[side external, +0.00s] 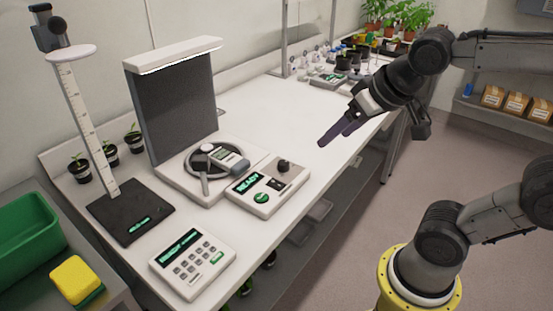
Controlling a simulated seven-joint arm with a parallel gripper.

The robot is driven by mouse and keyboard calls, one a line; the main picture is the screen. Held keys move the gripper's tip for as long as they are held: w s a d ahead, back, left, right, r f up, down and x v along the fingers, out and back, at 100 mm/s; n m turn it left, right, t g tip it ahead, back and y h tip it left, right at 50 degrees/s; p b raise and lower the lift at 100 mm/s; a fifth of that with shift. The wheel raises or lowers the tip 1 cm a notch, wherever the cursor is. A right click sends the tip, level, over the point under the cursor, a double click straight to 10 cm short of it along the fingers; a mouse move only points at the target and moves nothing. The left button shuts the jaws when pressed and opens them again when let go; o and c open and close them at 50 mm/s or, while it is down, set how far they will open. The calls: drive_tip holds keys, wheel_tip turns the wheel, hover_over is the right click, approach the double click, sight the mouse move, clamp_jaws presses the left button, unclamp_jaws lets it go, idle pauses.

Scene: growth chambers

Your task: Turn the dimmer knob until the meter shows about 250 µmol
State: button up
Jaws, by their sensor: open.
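The dimmer knob (284,165) is a small black knob on a low white control box (262,200). The box has a lit screen reading "READY" and a green button. A small handheld device with a screen, which looks like the meter (228,158), lies just behind the box on a round dark plate (197,175). Its reading is too small to make out. My gripper (331,138) is open and empty, above and to the right of the knob, apart from it, with its fingers pointing down and left.
A dark upright panel with a white lamp hood (175,54) stands behind the plate. A ruler stand (85,120), a keypad box (193,263) and small potted seedlings are to the left. The white bench (285,105) is clear toward the back, before several pots and trays.

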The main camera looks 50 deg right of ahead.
drive_tip(key=w+d+f+m+g+h, duration=0.15)
drive_tip(key=w+d, duration=0.25)
drive_tip(key=w, duration=0.7)
drive_tip(key=m+g, duration=0.1)
approach(284, 163)
drive_tip(key=x, duration=0.8)
drive_tip(key=shift+w+d+f, duration=0.15)
drive_tip(key=shift+w+f, duration=0.1)
drive_tip(key=shift+f, duration=0.05)
drive_tip(key=shift+c, duration=0.2)
clamp_jaws()
